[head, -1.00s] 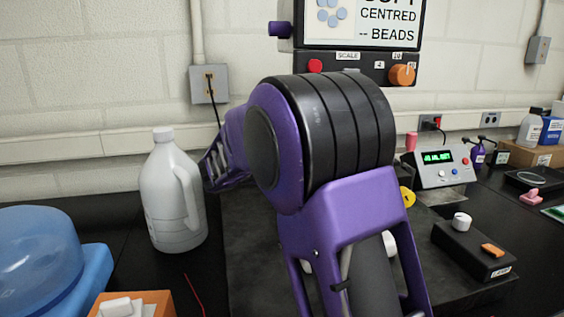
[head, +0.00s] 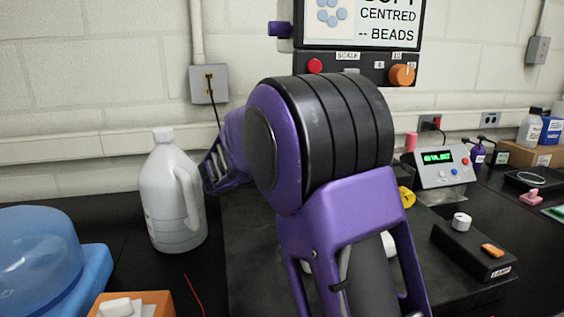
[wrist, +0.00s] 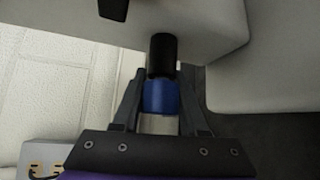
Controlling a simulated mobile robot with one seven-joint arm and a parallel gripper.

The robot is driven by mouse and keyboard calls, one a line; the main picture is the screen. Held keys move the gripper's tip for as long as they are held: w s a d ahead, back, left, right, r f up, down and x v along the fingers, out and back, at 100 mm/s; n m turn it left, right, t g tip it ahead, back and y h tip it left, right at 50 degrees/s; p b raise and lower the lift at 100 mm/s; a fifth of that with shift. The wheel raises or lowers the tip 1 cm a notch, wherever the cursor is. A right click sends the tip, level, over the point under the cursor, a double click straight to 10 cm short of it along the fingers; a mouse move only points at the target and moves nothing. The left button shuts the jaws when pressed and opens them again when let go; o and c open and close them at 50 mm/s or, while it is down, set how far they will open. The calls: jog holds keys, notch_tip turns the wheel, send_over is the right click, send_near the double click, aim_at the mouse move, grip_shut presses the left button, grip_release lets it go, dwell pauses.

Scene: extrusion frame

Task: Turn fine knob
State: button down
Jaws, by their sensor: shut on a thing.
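In the wrist view, a black cylinder (wrist: 162,55) sticks out of a pale grey body (wrist: 215,30). A blue knob (wrist: 160,97) sits in line with it, with a lighter end piece (wrist: 159,124) nearer the camera. My gripper (wrist: 161,90) has one finger on each side of the blue knob and is shut on it. No label shows on the knob, so I cannot read whether it is the fine one. In the head view, my own arm hides the gripper and the knob.
A white jug (head: 173,195) and a blue container (head: 45,265) stand at left. A black LAMP box (head: 470,250) and a grey device with a green display (head: 437,158) are at right. Above hangs a bead screen (head: 375,22) with an orange dial (head: 402,75).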

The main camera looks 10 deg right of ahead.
jog(key=m+t+h, duration=0.2)
jog(key=m, duration=0.1)
jog(key=shift+r+t, duration=0.3)
jog(key=shift+r, duration=0.1)
jog(key=shift+s+r+m+t+h, duration=0.1)
jog(key=shift+r+m+t+h, duration=0.15)
jog(key=shift+m+h, duration=0.7)
jog(key=shift+r+m+t+h, duration=0.25)
jog(key=shift+m+h, duration=0.5)
jog(key=shift+m, duration=0.3)
jog(key=shift+c, duration=2.2)
grip_release()
jog(key=shift+s+a, duration=0.1)
jog(key=v, duration=1.2)
